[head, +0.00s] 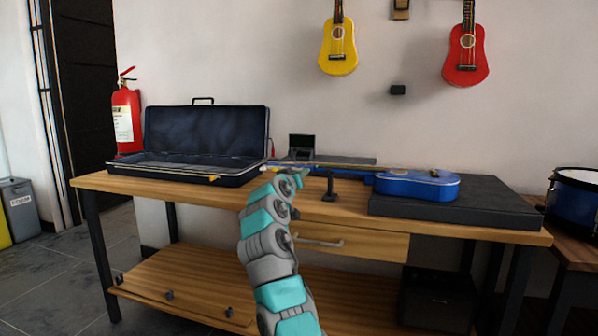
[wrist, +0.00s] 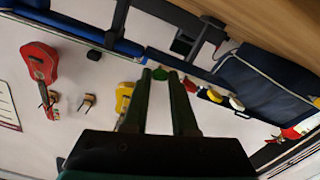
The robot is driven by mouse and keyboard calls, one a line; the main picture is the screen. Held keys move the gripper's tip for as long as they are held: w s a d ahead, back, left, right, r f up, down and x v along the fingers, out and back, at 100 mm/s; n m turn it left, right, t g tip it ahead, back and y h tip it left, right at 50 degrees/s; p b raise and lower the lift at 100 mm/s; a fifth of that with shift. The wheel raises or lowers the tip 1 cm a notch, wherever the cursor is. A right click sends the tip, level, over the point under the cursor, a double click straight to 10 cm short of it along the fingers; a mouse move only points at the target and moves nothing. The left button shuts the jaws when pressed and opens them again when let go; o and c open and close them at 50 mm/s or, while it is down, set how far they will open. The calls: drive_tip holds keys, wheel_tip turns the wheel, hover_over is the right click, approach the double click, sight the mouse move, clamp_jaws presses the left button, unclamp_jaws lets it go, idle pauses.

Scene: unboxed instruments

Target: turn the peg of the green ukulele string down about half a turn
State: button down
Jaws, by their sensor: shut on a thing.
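The blue ukulele (head: 415,186) lies with its body on the dark case at the right of the bench. Its neck points left and rests on a small black stand (head: 330,188). My gripper (head: 298,172) is at the headstock end in the head view, where the arm hides the pegs. In the wrist view, the two dark fingers (wrist: 162,73) are shut on a green peg (wrist: 165,75) that shows between their tips. Other pegs, red, yellow (wrist: 214,96) and white (wrist: 237,103), stick out beside it. The peg's exact angle cannot be told.
An open dark case (head: 205,165) lies on the left of the bench (head: 480,228). A small dark device (head: 302,142) stands behind the neck. A yellow ukulele (head: 338,50) and a red ukulele (head: 466,55) hang on the wall. The bench front is mostly clear.

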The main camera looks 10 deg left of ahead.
drive_tip(key=shift+m+p, duration=0.65)
drive_tip(key=shift+m, duration=0.95)
drive_tip(key=shift+a, duration=0.1)
drive_tip(key=c, duration=1)
unclamp_jaws()
drive_tip(key=shift+s, duration=0.1)
drive_tip(key=shift+s+a+b, duration=0.2)
drive_tip(key=shift+s+b, duration=1.2)
drive_tip(key=shift+s, duration=0.55)
drive_tip(key=shift+s+a+b, duration=0.15)
drive_tip(key=shift+s+b, duration=1.25)
drive_tip(key=shift+s, duration=0.5)
drive_tip(key=shift+w, duration=0.1)
